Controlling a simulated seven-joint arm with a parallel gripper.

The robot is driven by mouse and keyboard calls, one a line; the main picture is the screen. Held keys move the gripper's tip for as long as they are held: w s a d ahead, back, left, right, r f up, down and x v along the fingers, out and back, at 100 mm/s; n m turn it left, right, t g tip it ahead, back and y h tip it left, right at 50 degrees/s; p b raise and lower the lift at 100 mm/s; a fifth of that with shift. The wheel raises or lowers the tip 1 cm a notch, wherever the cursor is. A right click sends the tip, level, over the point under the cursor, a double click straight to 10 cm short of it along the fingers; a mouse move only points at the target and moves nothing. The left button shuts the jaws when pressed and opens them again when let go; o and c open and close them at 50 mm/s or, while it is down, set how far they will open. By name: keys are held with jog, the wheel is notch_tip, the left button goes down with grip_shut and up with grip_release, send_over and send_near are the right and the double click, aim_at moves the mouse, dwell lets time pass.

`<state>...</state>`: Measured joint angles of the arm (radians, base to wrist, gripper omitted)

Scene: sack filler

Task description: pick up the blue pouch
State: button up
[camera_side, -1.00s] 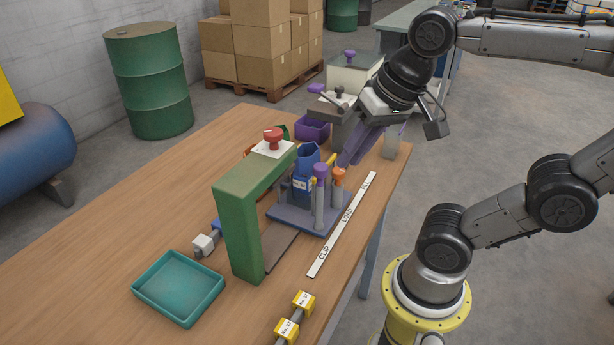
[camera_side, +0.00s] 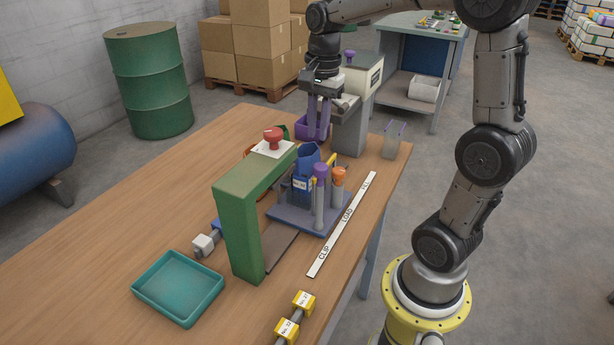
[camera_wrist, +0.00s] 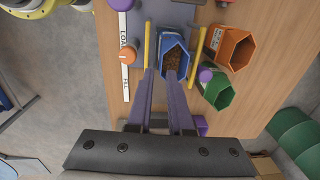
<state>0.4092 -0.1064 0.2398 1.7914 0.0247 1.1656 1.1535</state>
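The blue pouch (camera_side: 306,158) stands open-topped in a holder on the blue-grey base plate (camera_side: 283,216). In the wrist view the pouch (camera_wrist: 172,42) shows brown grains inside and lies between two yellow bars (camera_wrist: 196,58). My gripper (camera_side: 318,138) points down, behind the pouch and higher than it in the side view. Its two long purple fingers (camera_wrist: 161,74) are apart with nothing visible between them. In the wrist view the fingertips overlap the near end of the pouch; I cannot tell any contact. The pouch's lower part is partly hidden by posts.
Purple-topped (camera_side: 320,172) and orange-topped posts (camera_side: 339,174) stand close to the pouch. A green arch with a red button (camera_side: 273,136) is at left. Orange (camera_wrist: 236,47) and green pouches (camera_wrist: 219,93) sit nearby. A teal tray (camera_side: 178,286) lies at front left.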

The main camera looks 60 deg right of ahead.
aim_at(315, 157)
jog(key=f, duration=0.8)
jog(key=shift+w+d+f, duration=0.15)
jog(key=shift+w, duration=0.25)
grip_shut()
dwell(1.1)
